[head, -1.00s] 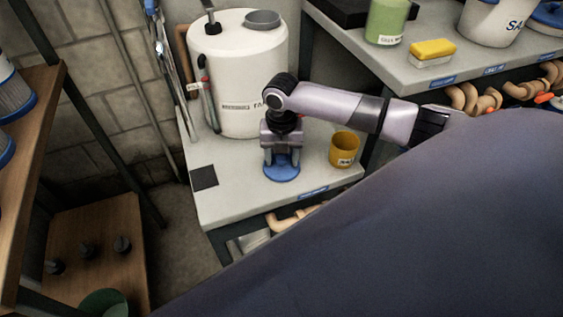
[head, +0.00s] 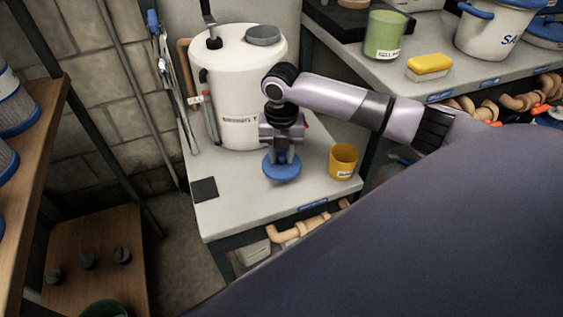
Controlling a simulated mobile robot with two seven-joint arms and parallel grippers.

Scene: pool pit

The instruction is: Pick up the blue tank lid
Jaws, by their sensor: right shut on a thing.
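The blue tank lid (head: 281,172) is a round blue disc in the middle of the head view, at the grey bench in front of the white tank. My right gripper (head: 282,156) points down over it, with its fingers closed on the lid's top. I cannot tell whether the lid is clear of the bench top or still touching it. The white tank (head: 238,90) stands upright just behind, with a grey round piece (head: 263,36) on its top. My left gripper is not in view.
A yellow cup (head: 343,161) stands right of the lid. A dark square (head: 204,189) lies on the bench (head: 235,200) at left. A green container (head: 384,34), a yellow sponge (head: 428,66) and a white bucket (head: 490,35) occupy the upper right bench. Pipes show below.

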